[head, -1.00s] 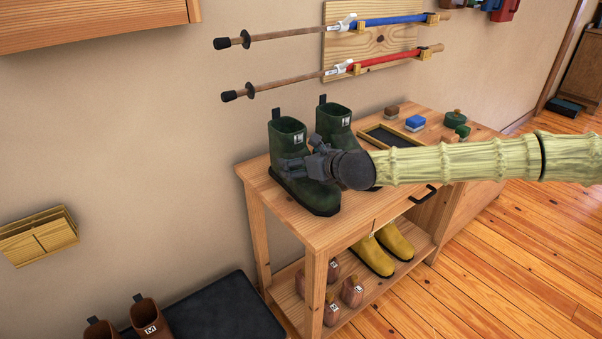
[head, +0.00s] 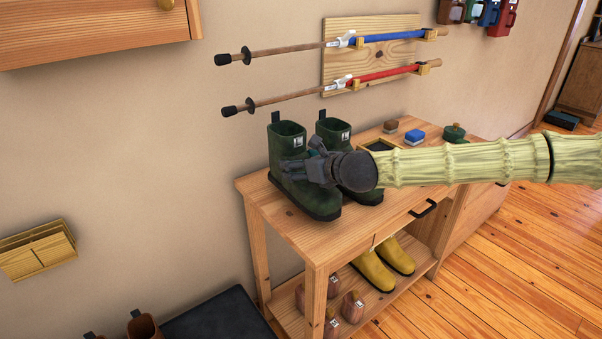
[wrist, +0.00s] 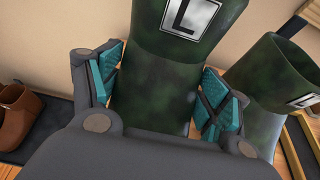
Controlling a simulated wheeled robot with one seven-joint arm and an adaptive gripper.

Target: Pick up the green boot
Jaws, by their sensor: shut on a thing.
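Two dark green boots marked L stand side by side on the wooden bench top. My gripper (head: 308,168) reaches in from the right and is shut on the left green boot (head: 288,143) at its lower shaft. In the wrist view the teal pads of my gripper (wrist: 160,95) press on both sides of the held green boot (wrist: 165,60). The boot looks upright, and I cannot tell whether its sole is clear of the top. The other green boot (head: 334,131) stands close to its right, partly hidden by my gripper; it also shows in the wrist view (wrist: 275,75).
The bench (head: 290,232) also bears a dark tray (head: 380,145), a blue brush (head: 414,136) and a green tin (head: 454,132). Yellow boots (head: 385,264) stand on its lower shelf.

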